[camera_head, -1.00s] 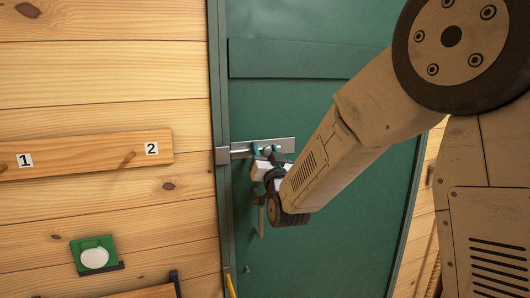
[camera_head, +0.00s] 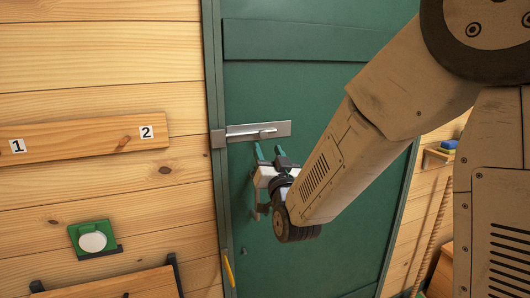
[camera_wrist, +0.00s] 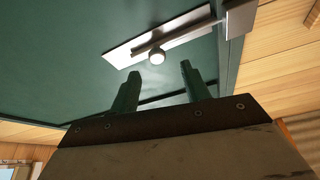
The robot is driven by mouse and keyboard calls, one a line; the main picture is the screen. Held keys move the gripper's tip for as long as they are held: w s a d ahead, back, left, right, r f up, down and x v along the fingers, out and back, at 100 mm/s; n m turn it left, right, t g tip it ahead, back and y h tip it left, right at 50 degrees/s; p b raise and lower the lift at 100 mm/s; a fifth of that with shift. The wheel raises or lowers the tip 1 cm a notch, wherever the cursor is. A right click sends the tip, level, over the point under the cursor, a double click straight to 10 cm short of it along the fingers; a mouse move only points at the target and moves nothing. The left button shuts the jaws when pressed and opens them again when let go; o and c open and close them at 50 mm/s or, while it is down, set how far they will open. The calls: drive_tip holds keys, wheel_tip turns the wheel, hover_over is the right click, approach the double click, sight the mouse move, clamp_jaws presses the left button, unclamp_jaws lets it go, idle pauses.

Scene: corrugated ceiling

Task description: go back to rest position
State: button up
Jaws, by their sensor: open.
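My gripper (camera_head: 269,152) is open and empty in front of the green door (camera_head: 300,85), just below the metal slide bolt (camera_head: 240,132). In the wrist view, its two green fingers (camera_wrist: 160,80) stand apart below the bolt plate (camera_wrist: 128,47) and its round knob (camera_wrist: 157,57). The fingers do not hold the knob. The bolt reaches across to a metal catch on the door frame at the left. A door handle partly shows behind my gripper.
A wooden board with pegs labelled 1 and 2 (camera_head: 90,140) is on the plank wall at left. Below it are a green holder with a white disc (camera_head: 92,241) and a wooden shelf (camera_head: 115,284). A small shelf with a blue item (camera_head: 449,144) is at right.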

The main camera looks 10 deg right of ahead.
wheel_tip(320, 180, down, 10)
drive_tip(key=a+n+g+y, duration=0.1)
drive_tip(key=g, duration=0.5)
drive_tip(key=s+d+f+n+g, duration=0.1)
drive_tip(key=s+f+n+g, duration=0.1)
drive_tip(key=s+f+g, duration=0.55)
drive_tip(key=s+d+r+g, duration=0.2)
drive_tip(key=s+d+r, duration=0.1)
drive_tip(key=s, duration=0.6)
drive_tip(key=s+d+r+g+h, duration=0.1)
drive_tip(key=s+d+r+g, duration=0.2)
drive_tip(key=s, duration=0.7)
drive_tip(key=s+d+r+g, duration=0.2)
drive_tip(key=s+d+r, duration=0.1)
drive_tip(key=s, duration=0.7)
drive_tip(key=shift+r+m+h, duration=0.3)
drive_tip(key=shift+r+h, duration=0.1)
drive_tip(key=shift+r, duration=0.2)
drive_tip(key=shift+g, duration=0.25)
